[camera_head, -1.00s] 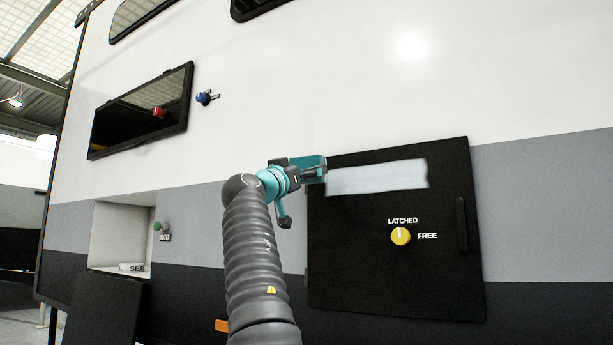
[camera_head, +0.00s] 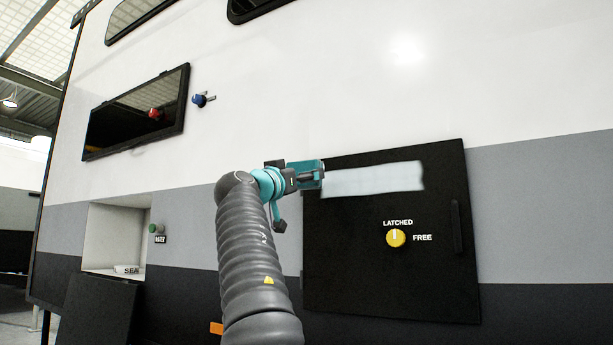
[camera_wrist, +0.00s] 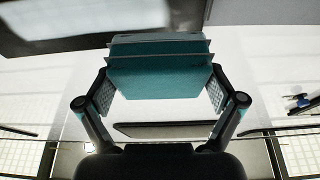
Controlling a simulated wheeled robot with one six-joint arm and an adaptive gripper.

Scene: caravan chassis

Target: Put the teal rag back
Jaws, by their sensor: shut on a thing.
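The teal rag (camera_head: 306,172) is a thick, folded block. In the wrist view the rag (camera_wrist: 160,80) sits between the two fingers, with thin pale plates or edges across its upper part. My gripper (camera_wrist: 160,92) is shut on it. In the head view my gripper (camera_head: 293,178) points right, at the upper left corner of the black hatch (camera_head: 350,270). I cannot tell whether the rag touches the wall or hatch.
A pale, soft-edged strip (camera_head: 375,180) lies across the hatch top. The hatch bears a yellow knob (camera_head: 396,238) marked LATCHED and FREE and a handle (camera_head: 457,228). An open recess (camera_head: 116,238) is at left, beside a green knob (camera_head: 152,229); a dark window (camera_head: 137,112) is above.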

